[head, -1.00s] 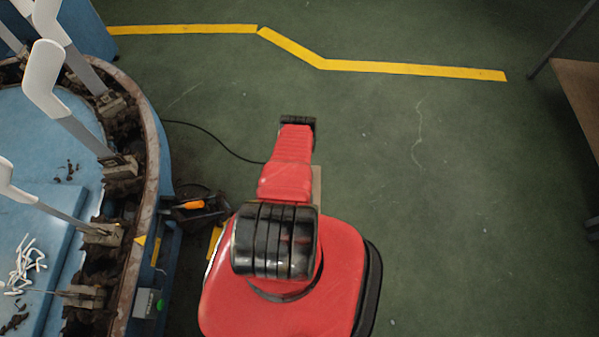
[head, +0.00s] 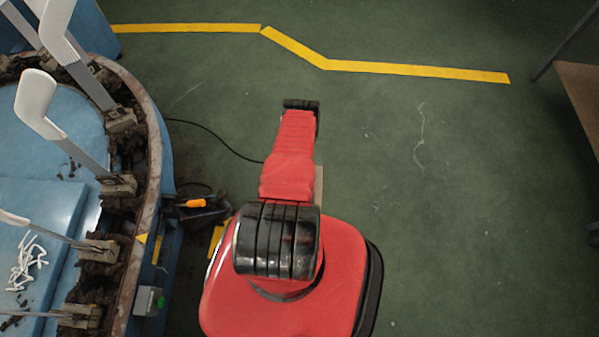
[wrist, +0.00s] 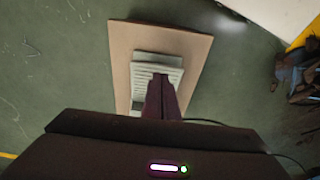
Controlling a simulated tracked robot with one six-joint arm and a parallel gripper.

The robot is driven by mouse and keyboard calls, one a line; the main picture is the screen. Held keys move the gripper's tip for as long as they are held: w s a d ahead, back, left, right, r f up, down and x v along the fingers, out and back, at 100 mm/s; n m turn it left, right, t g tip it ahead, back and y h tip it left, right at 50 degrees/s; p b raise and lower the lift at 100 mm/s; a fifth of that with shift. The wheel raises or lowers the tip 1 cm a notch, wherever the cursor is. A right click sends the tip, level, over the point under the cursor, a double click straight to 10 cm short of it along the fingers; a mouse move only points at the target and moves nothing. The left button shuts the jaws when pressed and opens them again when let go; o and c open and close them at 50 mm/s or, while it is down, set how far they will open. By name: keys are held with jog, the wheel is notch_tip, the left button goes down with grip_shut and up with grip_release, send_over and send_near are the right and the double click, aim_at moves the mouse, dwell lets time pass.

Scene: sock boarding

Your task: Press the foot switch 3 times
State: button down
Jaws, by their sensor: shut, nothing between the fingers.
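The foot switch (wrist: 157,67) is a pale grey ribbed pedal on a tan board (wrist: 120,50) in the wrist view. My gripper (wrist: 161,80) is shut and empty. Its dark fingertips overlap the near part of the pedal in this view; I cannot tell whether they touch it. In the head view my red arm covers the switch and my gripper; only a thin edge of the board (head: 319,185) shows beside the arm.
A blue round machine (head: 165,160) with white sock forms (head: 37,102) on its rim stands at the left. A black cable (head: 215,138) runs from it towards the board. A dark box with an orange item (head: 195,203) sits beside it.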

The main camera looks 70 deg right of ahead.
jog(key=a+v, duration=0.2)
jog(key=v, duration=0.7)
jog(key=shift+s, duration=0.2)
dwell(0.9)
